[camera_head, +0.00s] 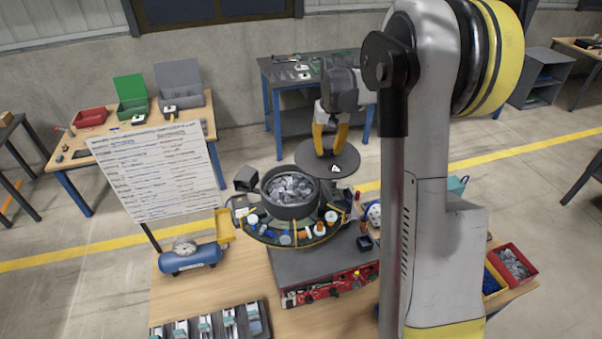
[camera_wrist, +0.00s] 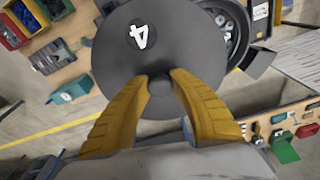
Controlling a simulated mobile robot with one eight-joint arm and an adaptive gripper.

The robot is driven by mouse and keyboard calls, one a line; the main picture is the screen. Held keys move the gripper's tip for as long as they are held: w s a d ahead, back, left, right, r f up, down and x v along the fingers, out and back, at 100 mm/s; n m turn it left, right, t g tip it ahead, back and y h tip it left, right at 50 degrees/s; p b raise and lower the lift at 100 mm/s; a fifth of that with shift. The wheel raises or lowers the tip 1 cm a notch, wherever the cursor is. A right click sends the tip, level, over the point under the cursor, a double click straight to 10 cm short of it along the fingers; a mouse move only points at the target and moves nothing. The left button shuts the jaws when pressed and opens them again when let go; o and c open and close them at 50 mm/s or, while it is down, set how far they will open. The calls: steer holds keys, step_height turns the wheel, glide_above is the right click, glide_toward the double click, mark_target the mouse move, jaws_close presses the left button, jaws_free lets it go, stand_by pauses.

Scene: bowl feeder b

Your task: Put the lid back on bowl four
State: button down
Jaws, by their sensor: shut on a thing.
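My gripper (camera_head: 331,152) has yellow fingers shut on the lid's central knob. In the wrist view the lid (camera_wrist: 185,45) fills the upper middle, and my gripper (camera_wrist: 160,86) pinches its knob. The bowl (camera_head: 290,206) is a dark round feeder bowl, open on top and full of grey metal parts. It stands in a ring of small trays. Part of the bowl (camera_wrist: 243,35) shows past the lid in the wrist view. No number on the bowl is readable.
A blue tank with a gauge (camera_head: 190,260) sits at the table's left. A red control box (camera_head: 330,289) is in front of the bowl. Red and yellow bins (camera_head: 512,264) stand at the right.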

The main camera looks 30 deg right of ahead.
steer(key=shift+w+f, duration=0.1)
steer(key=shift+w, duration=0.2)
steer(key=w+a+f+p, duration=0.1)
steer(key=a+f, duration=0.2)
steer(key=w+a+f+p, duration=0.2)
steer(key=a+f, duration=0.1)
steer(key=f, duration=0.1)
steer(key=w+a+f+p, duration=0.1)
steer(key=w+a+f, duration=0.1)
steer(key=a+f, duration=0.1)
steer(key=shift+a+f, duration=0.4)
steer(key=shift+a, duration=0.15)
steer(key=shift+s, duration=0.1)
steer(key=shift+f, duration=0.15)
steer(key=c, duration=1.2)
jaws_free()
steer(key=shift+o, duration=0.2)
